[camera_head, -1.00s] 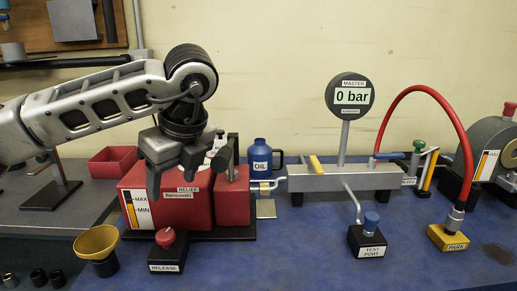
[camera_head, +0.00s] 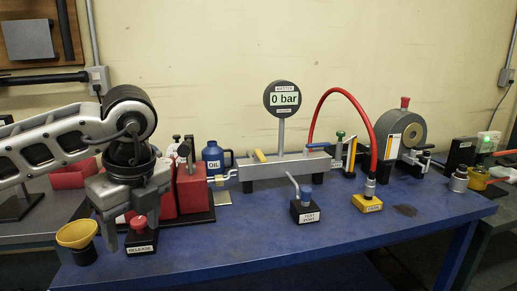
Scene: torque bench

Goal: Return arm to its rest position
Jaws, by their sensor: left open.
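My left gripper (camera_head: 128,210) comes in from the left with its fingers pointing down. It is open and empty, in front of the red pump unit (camera_head: 194,188) and hiding much of it. The red RELEASE knob box (camera_head: 141,240) stands just right of and below its fingers. The yellow funnel (camera_head: 76,235) on its black stand is to the left of the fingers. I cannot tell whether the fingers touch anything. My right gripper is not in view.
The master gauge (camera_head: 284,97) reads 0 bar above the grey manifold (camera_head: 272,170). The TEST PORT block (camera_head: 305,208) and yellow PARK block (camera_head: 367,202) stand in front; a red hose (camera_head: 334,92) arches to PARK. The blue bench top (camera_head: 255,240) is clear along its front.

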